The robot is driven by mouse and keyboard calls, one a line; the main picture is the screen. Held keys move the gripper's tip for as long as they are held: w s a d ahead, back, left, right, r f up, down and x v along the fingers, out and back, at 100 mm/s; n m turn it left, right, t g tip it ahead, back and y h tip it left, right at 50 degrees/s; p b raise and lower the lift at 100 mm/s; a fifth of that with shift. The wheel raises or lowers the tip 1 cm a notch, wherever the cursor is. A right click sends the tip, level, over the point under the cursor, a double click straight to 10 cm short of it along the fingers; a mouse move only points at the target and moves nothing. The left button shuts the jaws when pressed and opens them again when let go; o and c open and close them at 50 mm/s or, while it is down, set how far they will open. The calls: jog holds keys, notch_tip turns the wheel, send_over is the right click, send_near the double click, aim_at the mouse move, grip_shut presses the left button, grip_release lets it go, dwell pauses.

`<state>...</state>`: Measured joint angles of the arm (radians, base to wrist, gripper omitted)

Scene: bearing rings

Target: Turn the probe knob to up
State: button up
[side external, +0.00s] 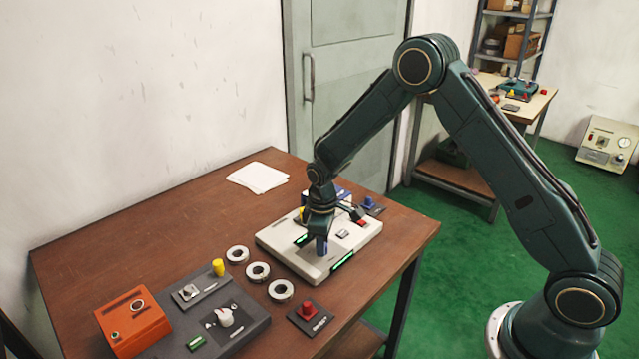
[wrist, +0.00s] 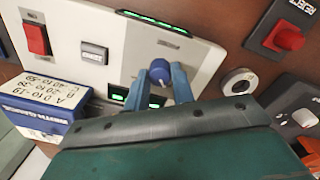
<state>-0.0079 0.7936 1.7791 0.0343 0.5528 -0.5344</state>
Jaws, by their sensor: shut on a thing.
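A round blue knob (wrist: 160,72) with a small pale mark sits on a grey plate of the white panel (wrist: 205,35). My gripper (wrist: 163,86) has its two blue fingers on either side of this knob and is shut on it, still at the panel. In the side external view my gripper (side external: 322,247) points straight down over the front part of the white panel (side external: 285,252), and its fingers hide the knob. Lettering around the knob is not readable, and I cannot tell exactly where its mark points.
Three bearing rings (side external: 258,272) lie left of the panel. A dark grey panel (side external: 245,330) with a white knob, an orange box (side external: 133,324) and a red button (side external: 307,309) stand nearer. A blue-and-white box (wrist: 48,105) is beside the white panel. Papers (side external: 258,177) lie behind.

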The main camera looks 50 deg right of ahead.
jog(key=shift+n, duration=0.5)
jog(key=o, duration=1)
jog(key=shift+r, duration=0.1)
jog(key=shift+s+a+r, duration=0.1)
jog(key=shift+r, duration=3.35)
jog(key=shift+a+r, duration=0.1)
jog(key=shift+r, duration=3.3)
